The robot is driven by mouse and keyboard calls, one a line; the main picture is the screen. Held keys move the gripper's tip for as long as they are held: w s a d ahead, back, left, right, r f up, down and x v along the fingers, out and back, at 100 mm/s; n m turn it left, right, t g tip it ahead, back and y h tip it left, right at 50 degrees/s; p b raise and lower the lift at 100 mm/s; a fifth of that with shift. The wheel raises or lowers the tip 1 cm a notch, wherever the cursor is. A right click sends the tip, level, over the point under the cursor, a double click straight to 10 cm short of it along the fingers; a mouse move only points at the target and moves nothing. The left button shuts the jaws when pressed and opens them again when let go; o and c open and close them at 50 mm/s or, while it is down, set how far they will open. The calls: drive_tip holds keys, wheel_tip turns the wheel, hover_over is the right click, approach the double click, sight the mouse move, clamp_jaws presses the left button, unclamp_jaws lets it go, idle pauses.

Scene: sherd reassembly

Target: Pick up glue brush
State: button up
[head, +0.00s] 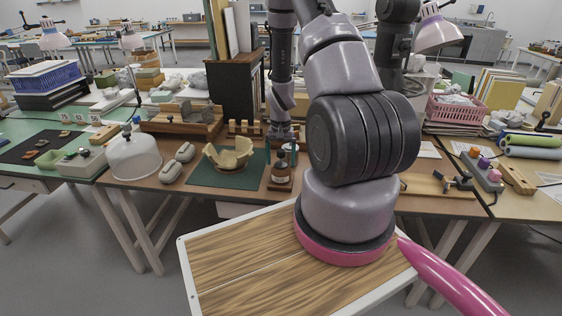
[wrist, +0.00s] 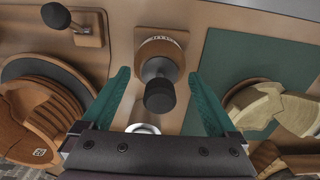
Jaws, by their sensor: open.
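The glue brush (wrist: 160,96) shows in the wrist view as a dark, rounded handle standing up from a brown glue pot (wrist: 160,48). The glue pot (head: 282,170) also shows in the head view, upright on a small wooden base right of the green mat. My gripper (wrist: 159,74) is open, its teal fingers apart on the left and right of the brush handle, with visible gaps on both sides. In the head view my gripper (head: 286,144) is just above the pot, and the brush is hard to make out there.
A partly rebuilt bowl (head: 229,155) sits on the green mat (head: 202,174); its sherds show close to the right finger in the wrist view (wrist: 258,105). A round tray of brown sherds (wrist: 42,112) and a black-knobbed tool (wrist: 57,16) lie to the left there. A glass dome (head: 133,157) stands left.

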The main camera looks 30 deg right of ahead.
drive_tip(key=c, duration=1.1)
drive_tip(key=shift+r, duration=0.1)
